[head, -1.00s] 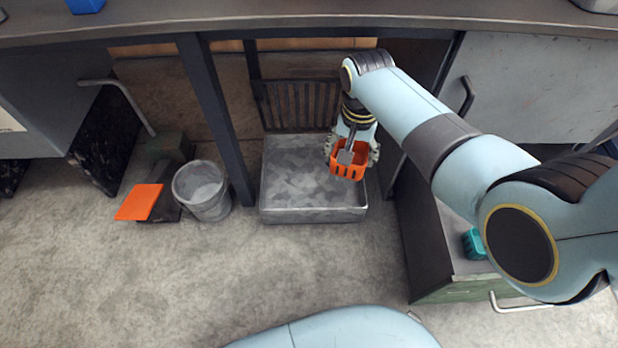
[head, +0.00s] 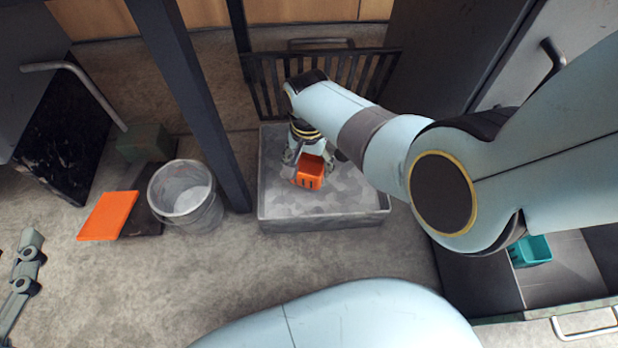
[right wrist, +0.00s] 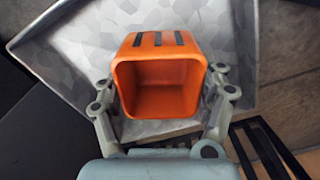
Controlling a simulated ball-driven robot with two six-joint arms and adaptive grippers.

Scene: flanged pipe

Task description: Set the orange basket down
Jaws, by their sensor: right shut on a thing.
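The orange basket (head: 309,172) is over the middle of a grey, low-walled tray (head: 322,217) on the floor. My right gripper (head: 312,160) is shut on it. In the right wrist view the basket (right wrist: 158,88) sits between the two fingers, its empty opening facing the camera. The tray's patterned floor shows behind it. I cannot tell whether the basket touches the tray. Part of my left gripper (head: 22,270) shows at the left edge of the head view; its jaw state is unclear.
A grey bucket (head: 190,205) and an orange plate (head: 107,215) are left of the tray. A dark post (head: 190,95) stands between bucket and tray. A slatted rack (head: 320,72) is behind the tray. A teal basket (head: 530,251) lies in an open drawer at the right.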

